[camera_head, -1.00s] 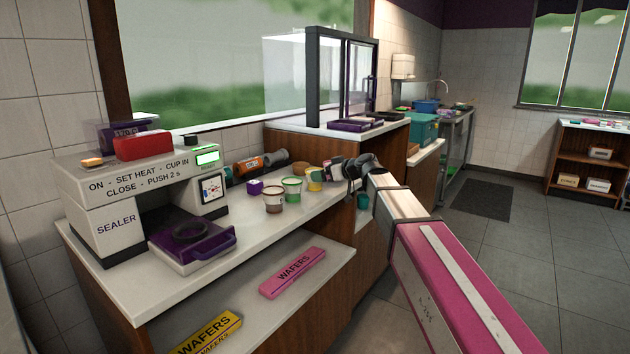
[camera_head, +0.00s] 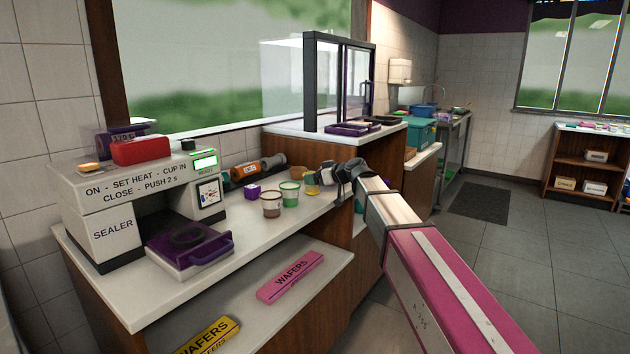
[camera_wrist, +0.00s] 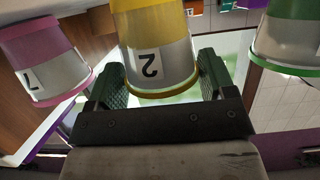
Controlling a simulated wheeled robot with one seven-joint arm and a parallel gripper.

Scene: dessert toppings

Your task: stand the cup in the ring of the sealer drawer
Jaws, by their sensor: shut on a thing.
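The cup with a yellow rim and a "2" label (camera_wrist: 158,62) is between the fingers of my gripper (camera_wrist: 161,78) in the wrist view. My gripper is shut on it. In the head view, the yellow cup (camera_head: 311,184) is partly hidden by my gripper (camera_head: 324,180), over the far right of the counter; I cannot tell whether it touches the counter. The sealer (camera_head: 113,230) stands at the left. Its purple drawer (camera_head: 218,237) is out, and the dark ring (camera_head: 187,236) on top is empty.
A pink-banded cup (camera_wrist: 42,62) is close in the wrist view. Counter (camera_head: 222,264) is clear between drawer and cups.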

